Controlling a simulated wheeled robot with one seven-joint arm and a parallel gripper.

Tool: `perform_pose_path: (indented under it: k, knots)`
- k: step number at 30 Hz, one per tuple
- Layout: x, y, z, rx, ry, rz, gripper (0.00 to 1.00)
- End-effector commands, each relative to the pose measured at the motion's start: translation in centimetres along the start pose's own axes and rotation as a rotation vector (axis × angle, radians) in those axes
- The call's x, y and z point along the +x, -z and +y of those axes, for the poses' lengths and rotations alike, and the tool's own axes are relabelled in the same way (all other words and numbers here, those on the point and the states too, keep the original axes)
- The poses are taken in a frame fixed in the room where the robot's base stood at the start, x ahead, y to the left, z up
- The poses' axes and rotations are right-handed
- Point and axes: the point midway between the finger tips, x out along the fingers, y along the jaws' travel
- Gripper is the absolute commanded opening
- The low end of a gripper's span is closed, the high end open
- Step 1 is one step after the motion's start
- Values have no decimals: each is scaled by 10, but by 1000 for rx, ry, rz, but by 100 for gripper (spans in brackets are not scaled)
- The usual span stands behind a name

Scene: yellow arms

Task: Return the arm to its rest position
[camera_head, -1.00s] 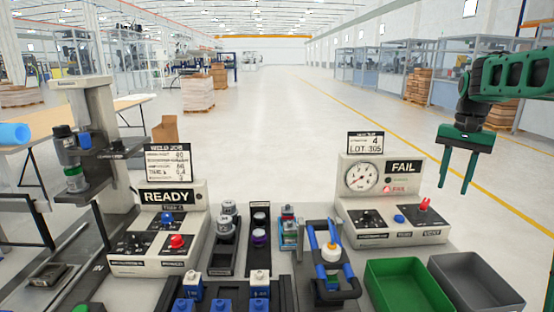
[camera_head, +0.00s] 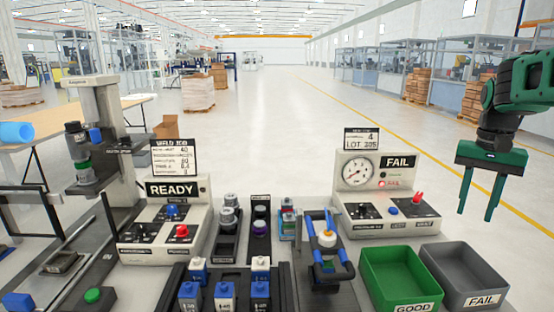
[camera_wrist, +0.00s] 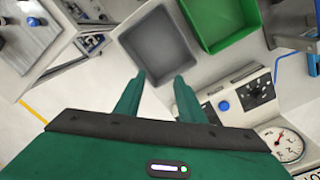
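My green gripper (camera_head: 476,192) hangs at the right of the head view, fingers pointing down, above and behind the grey FAIL bin. Its two fingers are spread apart with nothing between them. The wrist view also shows the fingers (camera_wrist: 160,95) apart and empty, with the grey bin and green bin beyond them. My arm comes in from the right edge of the head view and is bent above the gripper.
The grey bin (camera_head: 495,262) and green bin (camera_head: 428,288) look empty. The FAIL gauge box (camera_head: 350,205) stands left of my gripper. The READY box (camera_head: 135,245), a blue-handled fixture (camera_head: 322,278) and several small parts fill the bench. Open floor lies behind.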

Motion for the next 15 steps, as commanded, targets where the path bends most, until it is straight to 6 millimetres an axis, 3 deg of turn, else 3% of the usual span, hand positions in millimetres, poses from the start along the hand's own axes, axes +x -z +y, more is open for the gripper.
perform_pose_path:
  k: [8,15]
  knots:
    - [34,-106,61,-56,0,0,36]
    - [82,-193,104,-111,22,-11,36]
